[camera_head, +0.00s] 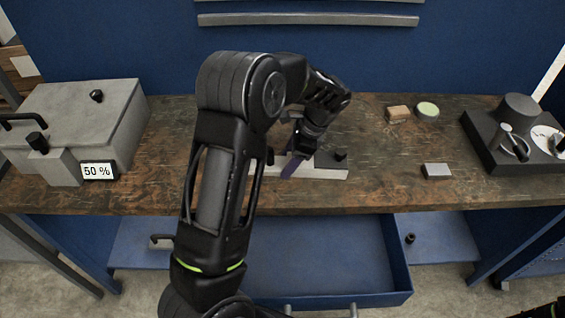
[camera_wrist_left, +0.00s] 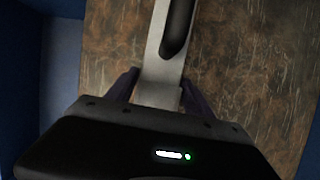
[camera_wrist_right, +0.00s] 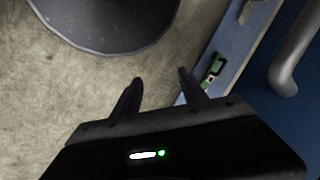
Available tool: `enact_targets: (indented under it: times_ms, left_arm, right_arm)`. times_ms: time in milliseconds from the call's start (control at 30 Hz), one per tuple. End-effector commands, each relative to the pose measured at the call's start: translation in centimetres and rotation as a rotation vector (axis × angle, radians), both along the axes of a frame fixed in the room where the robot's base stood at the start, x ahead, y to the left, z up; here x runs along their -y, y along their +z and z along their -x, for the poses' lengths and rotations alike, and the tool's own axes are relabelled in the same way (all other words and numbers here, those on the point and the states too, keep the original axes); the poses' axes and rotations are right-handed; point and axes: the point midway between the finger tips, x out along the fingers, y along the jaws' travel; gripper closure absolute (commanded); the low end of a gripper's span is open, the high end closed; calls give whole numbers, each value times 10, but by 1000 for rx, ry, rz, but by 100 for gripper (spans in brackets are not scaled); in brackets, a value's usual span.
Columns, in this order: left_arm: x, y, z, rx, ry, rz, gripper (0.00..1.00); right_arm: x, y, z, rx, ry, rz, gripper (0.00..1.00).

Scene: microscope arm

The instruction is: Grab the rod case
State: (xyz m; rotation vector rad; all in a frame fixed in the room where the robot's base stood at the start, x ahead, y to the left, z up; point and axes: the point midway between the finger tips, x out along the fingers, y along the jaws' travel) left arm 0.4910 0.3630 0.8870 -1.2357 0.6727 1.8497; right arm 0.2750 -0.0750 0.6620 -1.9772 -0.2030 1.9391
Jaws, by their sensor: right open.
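A light grey bar-shaped piece (camera_head: 325,172), which I take to be the rod case, lies on the worn wooden table. My left gripper (camera_head: 292,168) points down at it, and my arm hides part of it. In the left wrist view the grey bar (camera_wrist_left: 158,75), with a long dark slot, runs between the two fingers of my left gripper (camera_wrist_left: 160,92). The fingers flank its near end; I cannot tell whether they press on it. My right gripper (camera_wrist_right: 160,88) is open and empty, above the floor beside blue furniture.
A grey box (camera_head: 85,105) with a "50 %" display stands left. A dark device (camera_head: 505,150) with a dial stands right. A small grey block (camera_head: 436,171), a wooden block (camera_head: 398,113) and a pale green disc (camera_head: 427,109) lie on the table. An open blue drawer (camera_head: 310,255) sticks out below.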

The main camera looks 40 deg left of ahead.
Motion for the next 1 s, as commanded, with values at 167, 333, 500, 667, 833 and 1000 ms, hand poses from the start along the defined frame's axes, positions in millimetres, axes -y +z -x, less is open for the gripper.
enact_targets:
  times_ms: [167, 333, 500, 667, 833, 1000]
  left_arm:
    - [0, 0, 0, 0, 0, 0, 55]
    - [0, 0, 0, 0, 0, 0, 69]
    - [0, 0, 0, 0, 0, 0, 83]
    - [0, 0, 0, 0, 0, 0, 96]
    - [0, 0, 0, 0, 0, 0, 100]
    - [0, 1, 0, 1, 1, -1, 100]
  right_arm:
    - [0, 0, 0, 0, 0, 0, 50]
    - [0, 0, 0, 0, 0, 0, 50]
    - [0, 0, 0, 0, 0, 0, 50]
    - [0, 0, 0, 0, 0, 0, 50]
    - [0, 0, 0, 0, 0, 0, 50]
    - [0, 0, 0, 0, 0, 0, 50]
